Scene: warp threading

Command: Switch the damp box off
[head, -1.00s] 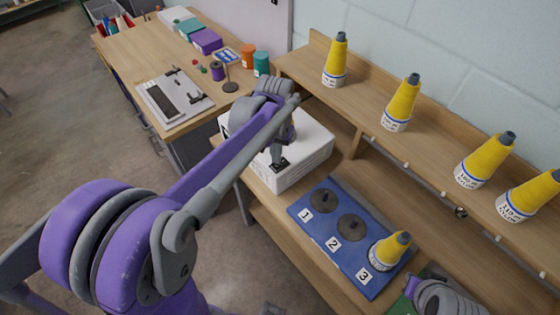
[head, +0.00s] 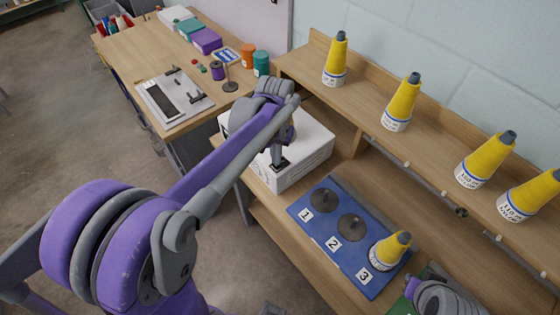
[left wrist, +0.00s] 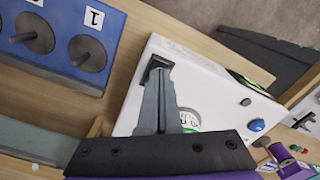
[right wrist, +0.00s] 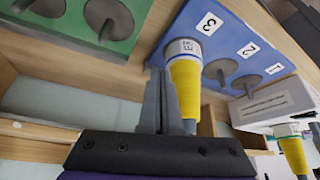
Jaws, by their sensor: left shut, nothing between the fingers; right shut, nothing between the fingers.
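The damp box appears to be the white box (head: 308,155) on the bench corner. My right gripper (right wrist: 160,75) is shut and empty, near a yellow cone (right wrist: 186,85).
A blue board (head: 329,244) with numbered spindles lies right of the box, with a yellow cone (head: 388,250) at number 3. More cones (head: 401,102) stand on the shelf. A green board (right wrist: 75,28) is beside the blue one. A second table (head: 130,65) stands behind at left.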

